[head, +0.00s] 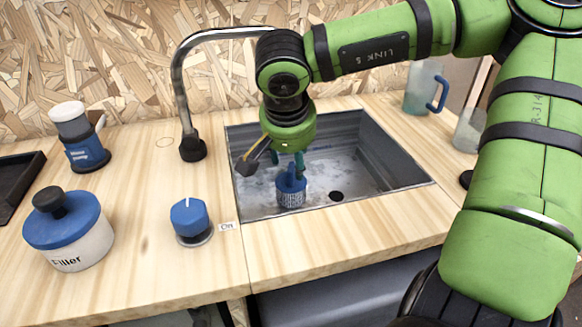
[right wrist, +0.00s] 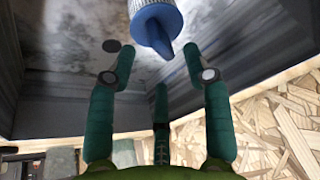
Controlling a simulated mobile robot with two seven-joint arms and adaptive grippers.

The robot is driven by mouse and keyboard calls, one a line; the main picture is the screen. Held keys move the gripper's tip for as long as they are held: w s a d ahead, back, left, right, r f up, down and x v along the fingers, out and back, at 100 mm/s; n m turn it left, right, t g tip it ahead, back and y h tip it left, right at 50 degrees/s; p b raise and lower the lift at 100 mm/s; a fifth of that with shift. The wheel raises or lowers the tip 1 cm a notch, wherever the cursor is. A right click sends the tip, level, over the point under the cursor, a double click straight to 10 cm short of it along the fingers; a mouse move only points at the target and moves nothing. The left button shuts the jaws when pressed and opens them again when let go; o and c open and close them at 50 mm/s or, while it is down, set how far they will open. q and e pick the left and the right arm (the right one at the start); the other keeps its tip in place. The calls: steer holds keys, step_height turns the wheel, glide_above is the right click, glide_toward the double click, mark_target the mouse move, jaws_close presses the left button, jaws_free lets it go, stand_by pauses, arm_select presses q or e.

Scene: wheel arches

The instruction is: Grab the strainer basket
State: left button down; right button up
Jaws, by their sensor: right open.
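The strainer basket (head: 291,196), a grey mesh cup with a blue top and handle, stands in the sink (head: 350,178). My right gripper (head: 288,165) points down into the sink, just above and behind the basket's handle. In the right wrist view the strainer basket (right wrist: 156,22) is at the top, its blue handle pointing toward the space between the fingers. The right gripper (right wrist: 160,52) is open there, with its green fingers spread and nothing between them. I cannot tell whether a finger touches the handle. My left gripper is not in view.
The sink walls surround the gripper; a dark drain hole (head: 336,196) lies right of the basket. A faucet (head: 183,95) stands behind left. A blue knob (head: 190,218), a Filler jar (head: 70,230) and a blue-and-white bottle (head: 80,138) are left. A pitcher (head: 423,88) stands back right.

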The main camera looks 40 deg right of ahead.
mark_target(293, 168)
steer(key=x, duration=0.4)
steer(key=shift+s+a, duration=0.1)
jaws_close()
steer(key=shift+r, duration=0.15)
